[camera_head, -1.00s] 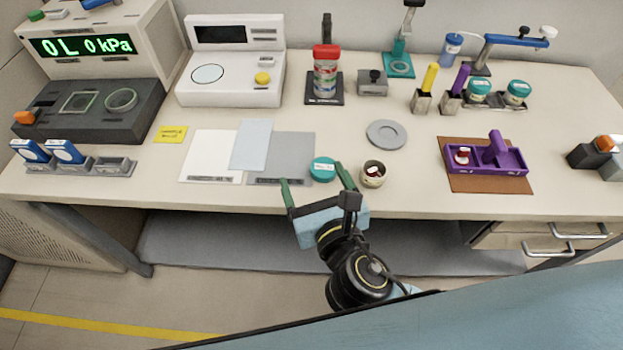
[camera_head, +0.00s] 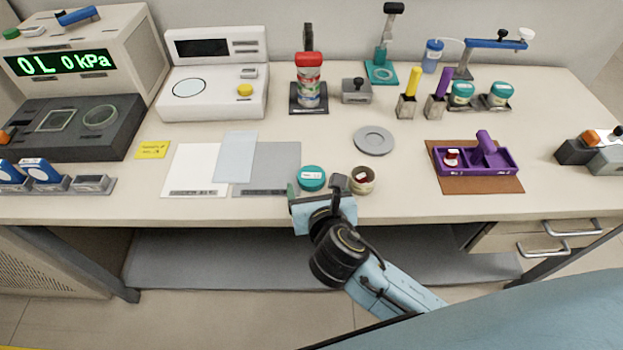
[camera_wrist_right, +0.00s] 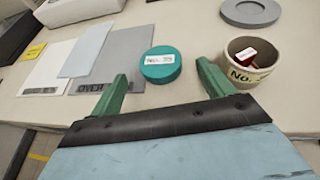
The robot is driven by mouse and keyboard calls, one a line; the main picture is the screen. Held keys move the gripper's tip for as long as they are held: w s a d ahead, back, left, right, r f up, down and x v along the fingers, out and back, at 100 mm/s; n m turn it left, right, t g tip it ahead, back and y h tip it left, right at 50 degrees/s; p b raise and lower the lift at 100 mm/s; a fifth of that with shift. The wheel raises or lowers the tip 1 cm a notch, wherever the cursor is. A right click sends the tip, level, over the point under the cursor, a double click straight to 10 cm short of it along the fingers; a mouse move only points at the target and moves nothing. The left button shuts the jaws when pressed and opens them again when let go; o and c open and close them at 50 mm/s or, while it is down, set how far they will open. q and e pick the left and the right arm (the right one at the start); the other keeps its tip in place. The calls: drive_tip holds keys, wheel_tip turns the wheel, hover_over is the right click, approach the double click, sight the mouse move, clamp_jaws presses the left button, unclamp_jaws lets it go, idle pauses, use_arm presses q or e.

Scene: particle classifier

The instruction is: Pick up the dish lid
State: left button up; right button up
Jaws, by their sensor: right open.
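The dish lid is probably the teal round lid (camera_head: 312,178) with a white label, lying flat near the table's front edge. It also shows in the right wrist view (camera_wrist_right: 160,70), just beyond the fingertips. The beige dish (camera_head: 362,180) stands open to its right, with a small red and white item inside. My right gripper (camera_head: 315,192) is at the front edge by the lid. In the right wrist view its green fingers (camera_wrist_right: 163,80) are spread and empty, with the lid ahead of the gap between them. My left gripper is out of view.
Flat sheets (camera_head: 267,168) lie left of the lid. A grey ring-shaped disc (camera_head: 374,140) lies behind the dish. A purple tray (camera_head: 510,160) on a brown mat is farther right. The table behind the lid is fairly clear.

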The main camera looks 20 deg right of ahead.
sight(312, 178)
drive_tip(key=x, duration=0.3)
drive_tip(key=shift+b, duration=0.4)
drive_tip(key=shift+w+f, duration=0.15)
drive_tip(key=shift+w, duration=0.15)
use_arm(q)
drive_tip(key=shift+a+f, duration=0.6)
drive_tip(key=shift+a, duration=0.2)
use_arm(e)
drive_tip(key=c, duration=1.1)
